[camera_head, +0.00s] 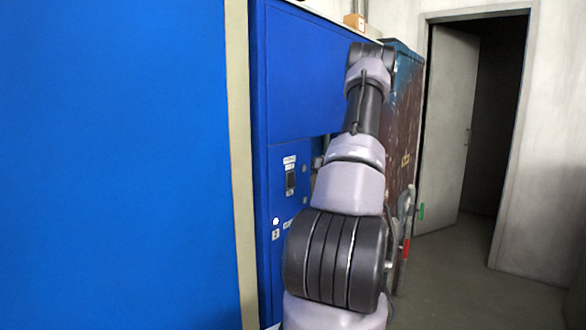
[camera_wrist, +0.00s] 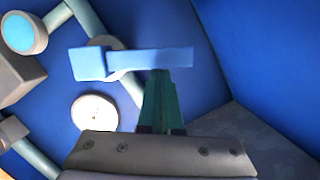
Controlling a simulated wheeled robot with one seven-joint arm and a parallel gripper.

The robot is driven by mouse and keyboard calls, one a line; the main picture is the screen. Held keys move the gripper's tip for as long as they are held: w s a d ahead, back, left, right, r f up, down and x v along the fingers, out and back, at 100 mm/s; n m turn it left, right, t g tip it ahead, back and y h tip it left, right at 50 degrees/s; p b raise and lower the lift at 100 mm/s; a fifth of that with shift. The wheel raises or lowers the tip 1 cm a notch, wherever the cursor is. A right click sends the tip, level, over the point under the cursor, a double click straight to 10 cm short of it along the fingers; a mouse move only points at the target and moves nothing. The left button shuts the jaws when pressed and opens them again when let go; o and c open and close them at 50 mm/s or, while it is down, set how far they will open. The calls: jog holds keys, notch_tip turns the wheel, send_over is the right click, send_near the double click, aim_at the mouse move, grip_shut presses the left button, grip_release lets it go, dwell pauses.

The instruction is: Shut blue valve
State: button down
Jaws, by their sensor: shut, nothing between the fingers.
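The blue valve's handle (camera_wrist: 150,61) is a light blue lever in the upper middle of the wrist view. It lies nearly level in the picture, with a thick block at its left end, in front of a round pale fitting on a pipe. My gripper (camera_wrist: 160,78) comes up from the bottom of that view. Its dark green fingers are together and empty, with their tips right at the lower edge of the lever's right part. I cannot tell whether they touch it. In the head view my arm hides the valve, and I cannot make out my gripper there.
A white round gauge (camera_wrist: 95,112) sits below left of the lever. Grey-green pipes and a cyan-faced round part (camera_wrist: 18,33) lie at the left. In the head view a blue cabinet (camera_head: 300,75) stands beside my arm; open floor (camera_head: 460,265) and a doorway are right.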

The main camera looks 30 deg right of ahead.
jog(key=shift+s+a+f, duration=0.2)
jog(key=shift+a+f, duration=0.35)
jog(key=shift+f, duration=0.25)
jog(key=shift+s+a+f, duration=0.15)
jog(key=shift+a+f, duration=0.35)
jog(key=shift+f, duration=0.4)
